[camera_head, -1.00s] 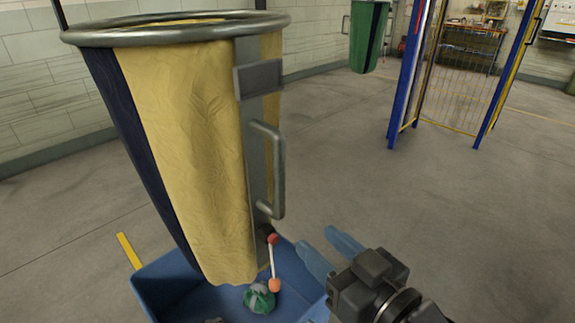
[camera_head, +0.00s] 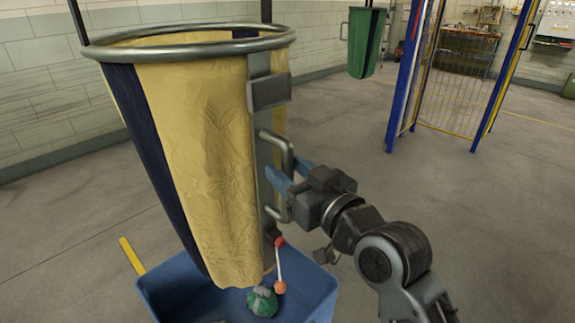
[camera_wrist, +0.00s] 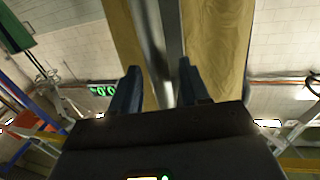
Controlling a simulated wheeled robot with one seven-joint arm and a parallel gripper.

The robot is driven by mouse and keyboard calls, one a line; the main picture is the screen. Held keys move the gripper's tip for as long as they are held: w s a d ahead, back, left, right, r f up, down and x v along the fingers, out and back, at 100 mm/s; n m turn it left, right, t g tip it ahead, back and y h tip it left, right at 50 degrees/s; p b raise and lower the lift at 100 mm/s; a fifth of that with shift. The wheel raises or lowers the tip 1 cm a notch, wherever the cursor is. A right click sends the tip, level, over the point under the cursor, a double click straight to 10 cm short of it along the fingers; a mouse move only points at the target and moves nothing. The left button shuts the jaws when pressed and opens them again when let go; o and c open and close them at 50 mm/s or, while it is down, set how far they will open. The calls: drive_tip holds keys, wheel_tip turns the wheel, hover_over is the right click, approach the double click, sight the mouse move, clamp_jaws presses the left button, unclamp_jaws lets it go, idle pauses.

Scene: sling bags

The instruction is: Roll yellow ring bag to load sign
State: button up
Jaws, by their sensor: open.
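The yellow bag (camera_head: 195,160) with dark side panels hangs from a grey metal ring (camera_head: 195,50) at the left of the head view. Its front carries a grey strip, a small blank plate (camera_head: 269,92) and a D-shaped metal handle (camera_head: 287,150). My gripper (camera_head: 281,172) is open at the handle, with its blue fingers pointing at the strip. In the wrist view the grey handle bar (camera_wrist: 173,40) runs between the two fingers; I cannot tell if either touches it. I see no readable load sign.
A blue bin (camera_head: 175,295) under the bag holds a green bundle (camera_head: 262,301); a short red-ended lever (camera_head: 280,268) hangs above it. A green bag (camera_head: 365,45) hangs farther back. A blue-and-yellow frame (camera_head: 402,85) stands right. Open floor lies between.

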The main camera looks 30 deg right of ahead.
drive_tip(key=shift+w, duration=0.5)
clamp_jaws()
idle(0.3)
